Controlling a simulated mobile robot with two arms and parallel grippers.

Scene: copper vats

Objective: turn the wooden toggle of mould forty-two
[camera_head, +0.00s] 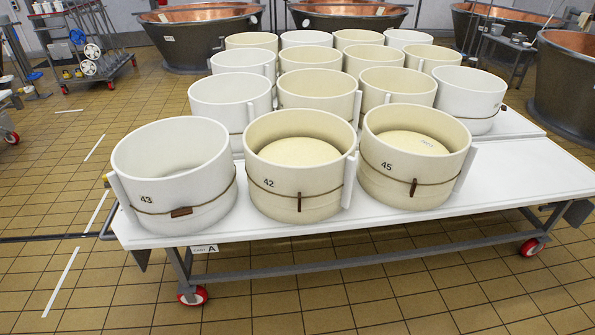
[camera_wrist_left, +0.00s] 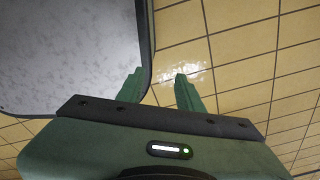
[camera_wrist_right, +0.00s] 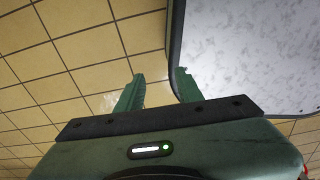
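Mould 42 (camera_head: 262,206), a cream round tub, stands in the middle of the front row on the white cart top. A cord runs around it. Its small brown wooden toggle (camera_head: 299,202) hangs upright on the cord at the front. Cheese fills part of the mould. My left gripper (camera_wrist_left: 158,82) is open and empty in the left wrist view, above tiled floor and a grey-white dark-edged surface. My right gripper (camera_wrist_right: 159,82) is open and empty in the right wrist view, in a similar spot. Neither gripper shows in the head view, so both are away from the toggle.
Mould 43 (camera_head: 150,190), white and empty-looking, stands left with its toggle (camera_head: 181,212) lying flat. Mould 45 (camera_head: 385,185), holding cheese, stands right with its toggle (camera_head: 413,187) upright. More moulds stand behind. The cart (camera_head: 470,195) has a bare front strip. Copper vats (camera_head: 190,50) stand behind.

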